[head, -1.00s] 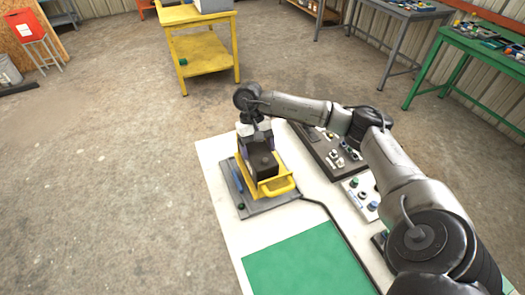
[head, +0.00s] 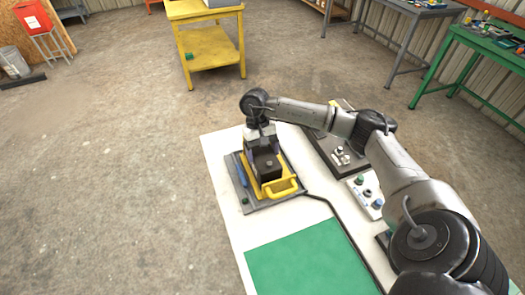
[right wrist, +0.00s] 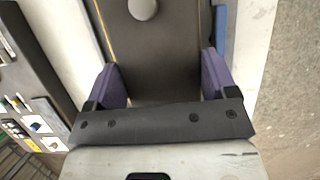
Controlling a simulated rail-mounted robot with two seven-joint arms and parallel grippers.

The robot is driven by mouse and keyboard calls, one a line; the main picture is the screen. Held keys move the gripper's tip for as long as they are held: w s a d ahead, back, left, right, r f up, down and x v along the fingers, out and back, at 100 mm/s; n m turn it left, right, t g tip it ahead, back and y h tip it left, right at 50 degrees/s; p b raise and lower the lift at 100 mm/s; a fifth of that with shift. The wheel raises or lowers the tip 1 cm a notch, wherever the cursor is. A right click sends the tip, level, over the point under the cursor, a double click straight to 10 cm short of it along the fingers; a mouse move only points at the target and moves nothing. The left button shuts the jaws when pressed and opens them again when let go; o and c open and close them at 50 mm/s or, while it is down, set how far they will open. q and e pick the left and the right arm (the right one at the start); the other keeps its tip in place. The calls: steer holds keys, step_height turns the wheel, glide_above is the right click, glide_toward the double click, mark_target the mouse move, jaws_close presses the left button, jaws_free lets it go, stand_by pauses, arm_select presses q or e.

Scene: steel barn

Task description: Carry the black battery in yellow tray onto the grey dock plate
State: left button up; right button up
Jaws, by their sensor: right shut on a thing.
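The black battery (head: 266,163) sits in the yellow tray (head: 281,187), upright as far as I can see. The tray is over the grey dock plate (head: 263,204) and looks to be resting on it, though its underside is hidden. My right gripper (head: 262,148) is shut on the battery from above. In the right wrist view, the purple fingers of my right gripper (right wrist: 165,85) lie along both sides of the dark battery top (right wrist: 150,50). My left gripper is not in view.
The dock plate lies on a white table with a green mat (head: 308,262) in front. A blue strip (head: 241,173) and a green button (head: 245,201) are on the plate's left side. A dark panel with knobs (head: 338,155) stands to the right. A black cable runs beside the mat.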

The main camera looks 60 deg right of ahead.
steer(key=o, duration=1.8)
steer(key=shift+w+d+r, duration=0.1)
steer(key=shift+r, duration=0.15)
steer(key=p+v, duration=0.2)
steer(key=v, duration=0.8)
steer(key=shift+p+v, duration=0.3)
steer(key=shift+v, duration=0.55)
